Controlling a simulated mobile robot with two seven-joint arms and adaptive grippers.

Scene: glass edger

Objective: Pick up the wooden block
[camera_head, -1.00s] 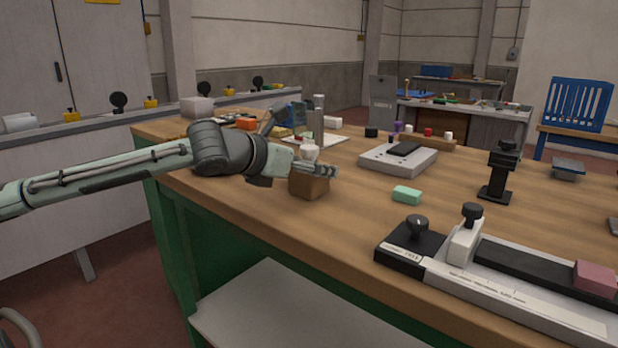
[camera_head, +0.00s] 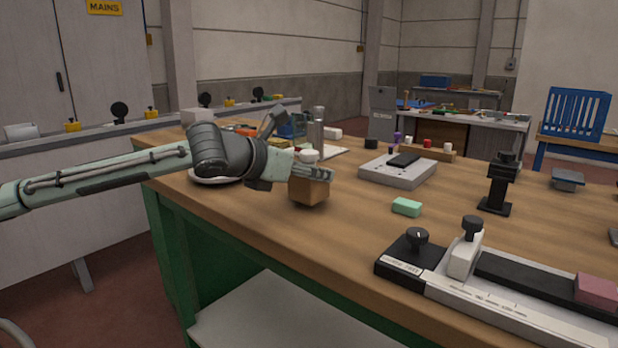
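The wooden block (camera_head: 308,195) is a small brown block at the near-left part of the wooden workbench (camera_head: 350,235). My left gripper (camera_head: 312,172) reaches in from the left at the height of the block's upper part. Its pale fingers cover the block's top, and the lower faces stay visible. I cannot tell whether the fingers touch the block or how far apart they are. I cannot tell whether the block's underside rests on the bench. My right gripper is not in view.
A green eraser-like block (camera_head: 406,207) and a grey device (camera_head: 398,169) lie to the right. A long black-and-white fixture (camera_head: 510,290) fills the near right. A black stand (camera_head: 497,187) rises behind it. A plate (camera_head: 215,180) lies under my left arm. Bench front is clear.

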